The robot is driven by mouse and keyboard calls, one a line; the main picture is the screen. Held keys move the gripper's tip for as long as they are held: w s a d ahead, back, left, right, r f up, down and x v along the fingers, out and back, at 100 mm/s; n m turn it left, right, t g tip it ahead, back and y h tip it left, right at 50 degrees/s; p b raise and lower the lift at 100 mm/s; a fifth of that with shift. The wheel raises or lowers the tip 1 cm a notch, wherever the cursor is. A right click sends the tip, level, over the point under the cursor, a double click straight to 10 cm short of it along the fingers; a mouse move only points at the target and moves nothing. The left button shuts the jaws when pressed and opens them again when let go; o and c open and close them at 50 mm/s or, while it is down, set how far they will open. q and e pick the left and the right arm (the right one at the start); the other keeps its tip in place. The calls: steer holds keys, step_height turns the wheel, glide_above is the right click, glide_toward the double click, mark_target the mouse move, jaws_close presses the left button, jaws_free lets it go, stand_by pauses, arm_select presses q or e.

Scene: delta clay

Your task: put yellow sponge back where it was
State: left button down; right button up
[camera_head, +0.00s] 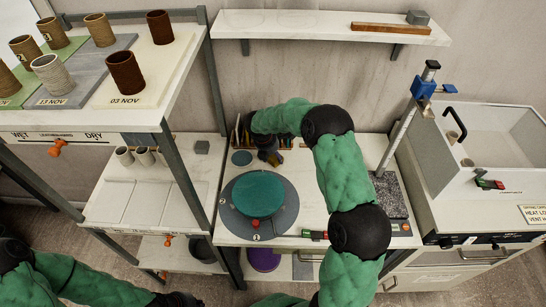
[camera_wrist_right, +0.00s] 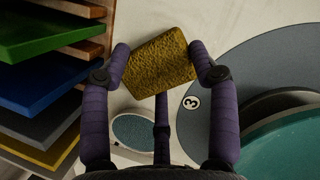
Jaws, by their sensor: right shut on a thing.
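The yellow sponge (camera_wrist_right: 158,62) is a rough, mustard-coloured block, seen in the right wrist view. My right gripper (camera_wrist_right: 160,65) is shut on it, with purple fingers at its left and right sides. In the head view my right gripper (camera_head: 268,156) is at the back left of the worktop, between the round turntable and the rack of coloured boards. The sponge cannot be made out clearly there. My left arm comes in at the bottom left of the head view, and its gripper is out of frame.
A rack of coloured boards (camera_wrist_right: 42,75) stands close at left in the wrist view. A small speckled disc (camera_wrist_right: 132,131) lies below the sponge. The grey turntable (camera_head: 287,222) carries a teal disc (camera_head: 257,194). A shelf with cups (camera_head: 175,100) is at left, a sink (camera_head: 500,135) at right.

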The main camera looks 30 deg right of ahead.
steer(key=shift+f, duration=0.2)
steer(key=shift+f, duration=0.2)
steer(key=o, duration=1.1)
steer(key=shift+a+r, duration=0.1)
steer(key=shift+r, duration=0.4)
steer(key=p+v, duration=0.2)
steer(key=v, duration=0.9)
steer(key=shift+s+a, duration=0.1)
steer(key=shift+a, duration=0.1)
